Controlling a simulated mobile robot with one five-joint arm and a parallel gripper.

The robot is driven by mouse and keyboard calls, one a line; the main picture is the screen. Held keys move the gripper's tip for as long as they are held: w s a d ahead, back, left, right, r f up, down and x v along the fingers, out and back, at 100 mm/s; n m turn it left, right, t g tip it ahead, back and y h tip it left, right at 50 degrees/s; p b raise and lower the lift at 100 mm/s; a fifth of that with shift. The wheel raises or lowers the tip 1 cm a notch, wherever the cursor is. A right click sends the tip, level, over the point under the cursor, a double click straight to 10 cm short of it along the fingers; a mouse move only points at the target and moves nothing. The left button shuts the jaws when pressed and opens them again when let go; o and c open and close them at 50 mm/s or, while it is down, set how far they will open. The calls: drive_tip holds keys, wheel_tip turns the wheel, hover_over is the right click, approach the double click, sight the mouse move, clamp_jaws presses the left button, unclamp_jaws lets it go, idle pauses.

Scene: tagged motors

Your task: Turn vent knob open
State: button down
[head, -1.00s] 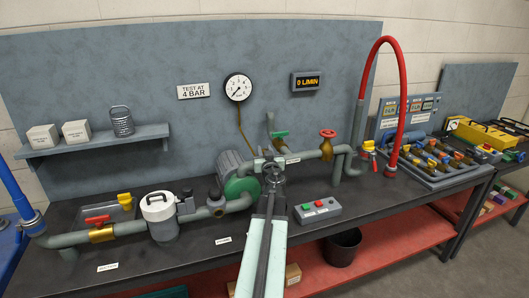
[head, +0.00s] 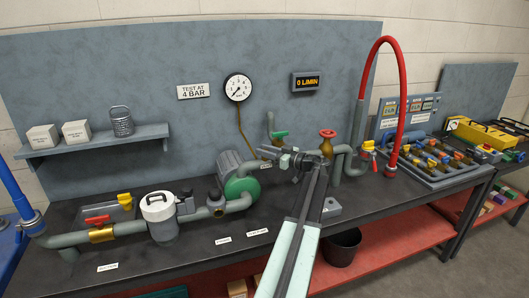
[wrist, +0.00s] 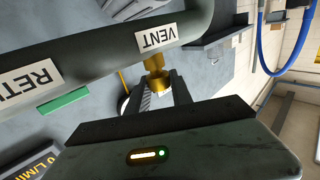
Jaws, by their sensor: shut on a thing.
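My gripper (head: 285,160) is at the grey pipework right of the green pump (head: 241,188) in the head view. In the wrist view my gripper (wrist: 158,92) has its two dark fingers on either side of a brass vent knob (wrist: 155,62), shut on it. The knob sits against a dark pipe that bears a VENT label (wrist: 157,38). Its outer end lies between the fingers and is partly hidden. In the head view my gripper and arm hide the knob. How far the knob is turned cannot be told.
A green valve handle (head: 279,134) and a red valve handle (head: 327,133) stand close behind my gripper. The gauge (head: 238,87) hangs on the back panel, and the display (head: 306,82) reads 0 L/MIN. My arm mostly covers the button box (head: 331,208).

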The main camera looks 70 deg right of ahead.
drive_tip(key=shift+d+r+n+y, duration=0.15)
drive_tip(key=shift+n+y, duration=0.45)
drive_tip(key=shift+y, duration=0.6)
drive_tip(key=c, duration=1.1)
unclamp_jaws()
drive_tip(key=shift+c, duration=0.2)
drive_tip(key=s, duration=0.7)
drive_tip(key=shift+s+a, duration=0.4)
drive_tip(key=shift+a, duration=0.05)
